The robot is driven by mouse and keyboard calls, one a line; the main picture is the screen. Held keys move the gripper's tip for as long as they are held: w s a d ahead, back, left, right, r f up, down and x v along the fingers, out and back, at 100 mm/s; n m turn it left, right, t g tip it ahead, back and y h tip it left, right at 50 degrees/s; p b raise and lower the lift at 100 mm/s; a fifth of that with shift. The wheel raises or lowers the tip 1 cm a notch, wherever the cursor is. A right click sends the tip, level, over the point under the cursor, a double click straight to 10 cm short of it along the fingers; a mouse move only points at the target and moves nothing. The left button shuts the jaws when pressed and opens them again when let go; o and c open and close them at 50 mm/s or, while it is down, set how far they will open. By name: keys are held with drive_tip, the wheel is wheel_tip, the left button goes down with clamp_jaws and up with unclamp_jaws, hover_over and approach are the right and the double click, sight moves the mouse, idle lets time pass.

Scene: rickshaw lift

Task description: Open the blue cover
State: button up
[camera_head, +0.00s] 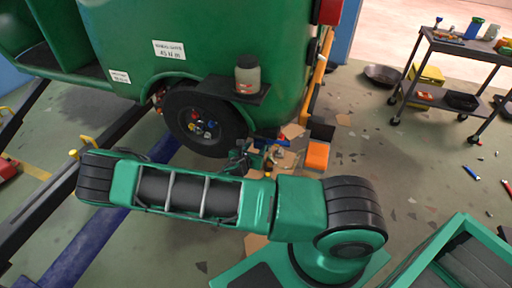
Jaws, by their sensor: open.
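I cannot make out a blue cover for certain. A small blue part (212,125) shows among coloured parts on the hub of the dark wheel (181,138), under the green rickshaw (200,25). Another blue patch (267,134) lies right of the wheel, near the floor clutter. My gripper (241,160) is small and dark in this view, just right of and below the wheel, behind my green arm. It is open, and nothing shows clearly between its fingers. My arm hides part of the floor below the wheel.
A jar (248,75) stands on a dark shelf (238,93) above the wheel. An orange box (317,156) and cardboard pieces lie right of my gripper. Dark and blue lift beams (85,240) run at left. A tool cart (459,50) stands at upper right, with scattered tools on the floor.

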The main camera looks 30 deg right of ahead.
drive_tip(key=shift+x, duration=1.05)
